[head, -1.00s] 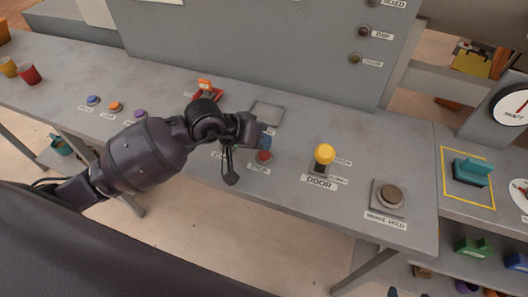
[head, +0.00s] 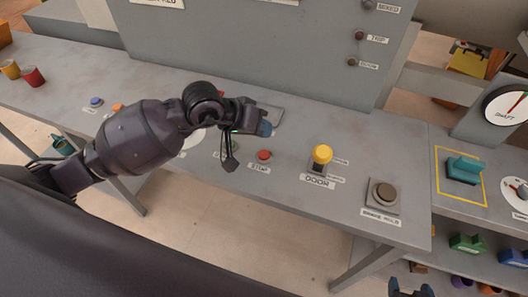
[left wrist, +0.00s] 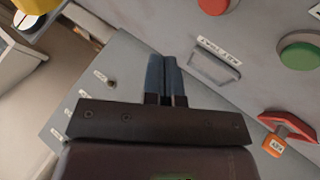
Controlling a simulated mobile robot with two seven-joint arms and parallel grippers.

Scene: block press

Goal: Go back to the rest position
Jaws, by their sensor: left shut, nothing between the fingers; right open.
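My left gripper (head: 264,129) is shut and empty, above the console behind the red STOP button (head: 264,155). A clear gap shows between its fingers and that button. In the left wrist view its two blue fingers (left wrist: 167,78) lie together with nothing between them. My right gripper (head: 411,290) shows only at the bottom edge of the head view, its fingertips apart. My left arm hides part of the console, including most of the green button, which shows in the left wrist view (left wrist: 300,55).
The console carries a yellow DOOR knob (head: 322,154) and a BRAKE HOLD button (head: 384,192). An upright grey panel (head: 260,50) stands behind. Two cups stand far left.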

